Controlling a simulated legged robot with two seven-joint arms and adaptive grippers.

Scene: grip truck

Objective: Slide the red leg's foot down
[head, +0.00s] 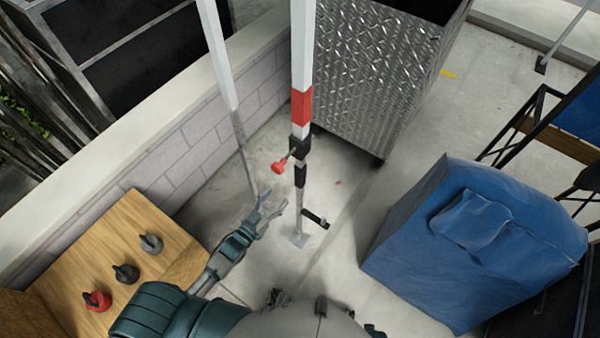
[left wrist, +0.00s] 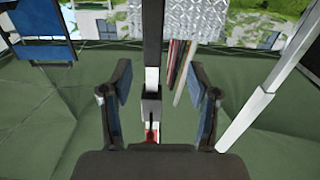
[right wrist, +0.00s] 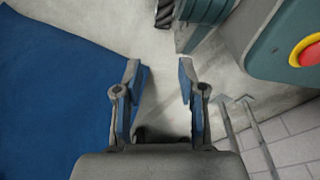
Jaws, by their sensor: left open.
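The red leg (head: 301,105) is an upright white post with a red band, a black clamp (head: 300,150) and a red knob (head: 279,167). Its thinner lower part ends in a flat foot plate (head: 299,240) at the floor, with a black lever (head: 315,218) just above. My left gripper (head: 272,208) is open, left of the lower leg. In the left wrist view, the leg (left wrist: 152,45) shows between the open fingers (left wrist: 162,95), with a bit of red low down; I cannot tell its depth. My right gripper (right wrist: 158,85) is open and empty.
A second white leg (head: 218,50) stands by the block wall at left. A diamond-plate metal box (head: 385,75) stands behind. A blue covered object (head: 470,240) stands right; floor between is clear.

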